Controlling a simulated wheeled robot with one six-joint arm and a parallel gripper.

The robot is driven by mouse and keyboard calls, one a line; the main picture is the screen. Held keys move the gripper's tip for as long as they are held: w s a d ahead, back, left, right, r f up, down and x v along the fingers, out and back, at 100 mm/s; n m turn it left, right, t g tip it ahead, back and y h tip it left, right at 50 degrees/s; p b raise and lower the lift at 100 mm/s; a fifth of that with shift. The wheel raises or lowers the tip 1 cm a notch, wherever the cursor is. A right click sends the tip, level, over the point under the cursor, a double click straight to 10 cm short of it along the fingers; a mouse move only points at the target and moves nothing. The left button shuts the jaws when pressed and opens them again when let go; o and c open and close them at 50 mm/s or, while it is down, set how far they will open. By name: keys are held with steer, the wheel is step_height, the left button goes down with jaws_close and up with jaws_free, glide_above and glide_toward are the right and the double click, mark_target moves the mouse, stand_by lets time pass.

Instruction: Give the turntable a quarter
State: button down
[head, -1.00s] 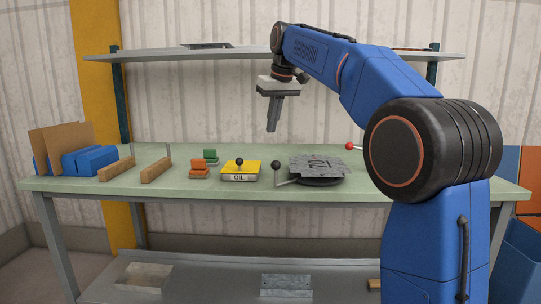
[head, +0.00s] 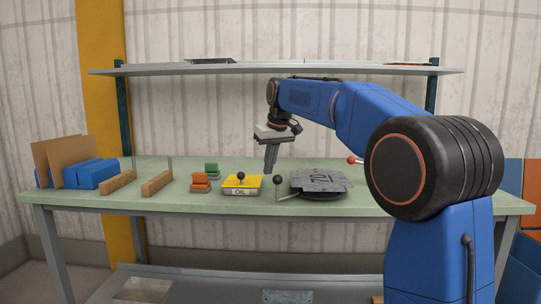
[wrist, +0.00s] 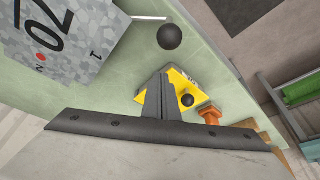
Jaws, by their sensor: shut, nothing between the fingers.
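The turntable is a dark round base (head: 322,196) on the green bench, with a grey speckled plate (head: 318,180) lying on top, marked with large dark figures. The plate also shows at the upper left of the wrist view (wrist: 75,40). A crank arm with a black ball knob (head: 278,180) sticks out at the turntable's left; the knob also shows in the wrist view (wrist: 169,37). My gripper (head: 269,169) points down, shut and empty, above the bench just left of the knob. In the head view I cannot tell whether it touches the knob; in the wrist view they look apart.
A yellow OIL box (head: 242,184) with a black knob stands left of the turntable. A red ball (head: 351,160) is at the back right. A shelf (head: 200,69) spans above.

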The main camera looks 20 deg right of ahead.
steer(key=shift+s+d+f, duration=0.1)
steer(key=shift+s+d, duration=0.15)
steer(key=shift+s, duration=0.65)
steer(key=shift+s+d, duration=0.2)
steer(key=shift+s, duration=0.7)
